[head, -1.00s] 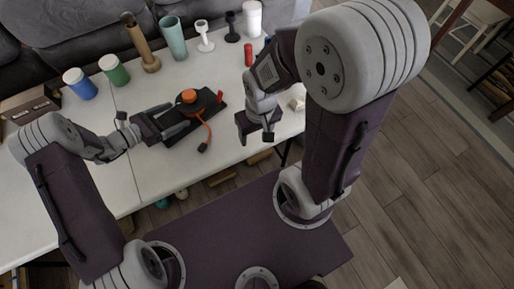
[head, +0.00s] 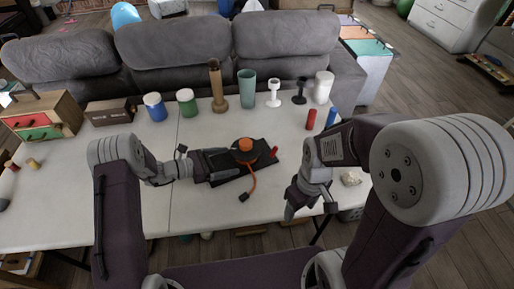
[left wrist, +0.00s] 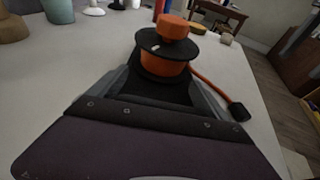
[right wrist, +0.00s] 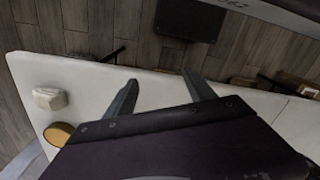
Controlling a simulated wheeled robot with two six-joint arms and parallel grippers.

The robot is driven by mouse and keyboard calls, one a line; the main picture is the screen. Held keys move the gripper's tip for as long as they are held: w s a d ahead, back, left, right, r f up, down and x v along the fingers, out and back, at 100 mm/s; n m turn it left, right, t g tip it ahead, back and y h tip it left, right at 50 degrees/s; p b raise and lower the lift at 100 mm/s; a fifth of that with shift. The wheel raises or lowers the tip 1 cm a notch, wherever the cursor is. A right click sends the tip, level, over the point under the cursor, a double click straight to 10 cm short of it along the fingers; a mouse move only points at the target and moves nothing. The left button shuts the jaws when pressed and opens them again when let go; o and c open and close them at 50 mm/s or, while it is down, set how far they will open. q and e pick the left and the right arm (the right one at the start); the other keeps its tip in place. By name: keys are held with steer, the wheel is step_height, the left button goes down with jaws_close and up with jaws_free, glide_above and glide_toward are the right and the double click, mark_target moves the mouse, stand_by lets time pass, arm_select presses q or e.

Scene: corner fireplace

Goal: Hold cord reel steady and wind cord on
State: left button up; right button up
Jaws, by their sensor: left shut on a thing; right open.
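The cord reel (head: 246,147) has an orange knob and drum with a black disc and sits on a black base on the white table. Its orange cord (head: 252,181) hangs loose from the right side, ending in a black plug (head: 243,197) on the table. My left gripper (head: 230,163) is shut on the reel's base from the left; the reel (left wrist: 163,68) stands upright just beyond it in the left wrist view. My right gripper (head: 308,208) is open and empty near the table's front edge, right of the plug; its two fingers (right wrist: 160,84) show apart in the right wrist view.
A blue jar (head: 155,107), green jar (head: 187,102), brown vase (head: 217,88) and teal cup (head: 247,90) stand along the back. A red cylinder (head: 311,119) stands behind my right arm. A pale block (head: 351,178) lies at the right end. The table left of the reel is mostly clear.

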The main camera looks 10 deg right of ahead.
mark_target(246, 142)
arm_select(q)
steer(key=shift+f, duration=0.1)
arm_select(e)
steer(key=w+a+r+n+y, duration=0.1)
steer(key=w+a+r+n, duration=0.1)
steer(key=w+r+n, duration=0.45)
steer(key=w+a+r+n+t+y, duration=0.1)
steer(key=w+a+r+y, duration=0.15)
steer(key=w, duration=0.75)
steer(key=w+a+r+n, duration=0.35)
steer(key=w+r, duration=0.25)
steer(key=w, duration=0.2)
steer(key=shift+y, duration=0.25)
steer(key=x, duration=0.5)
steer(key=w+d+x, duration=0.1)
steer(key=x, duration=0.3)
steer(key=d+f+x, duration=0.1)
steer(key=x, duration=0.4)
steer(key=shift+w+f, duration=0.25)
steer(key=c, duration=1.4)
steer(key=shift+o, duration=0.2)
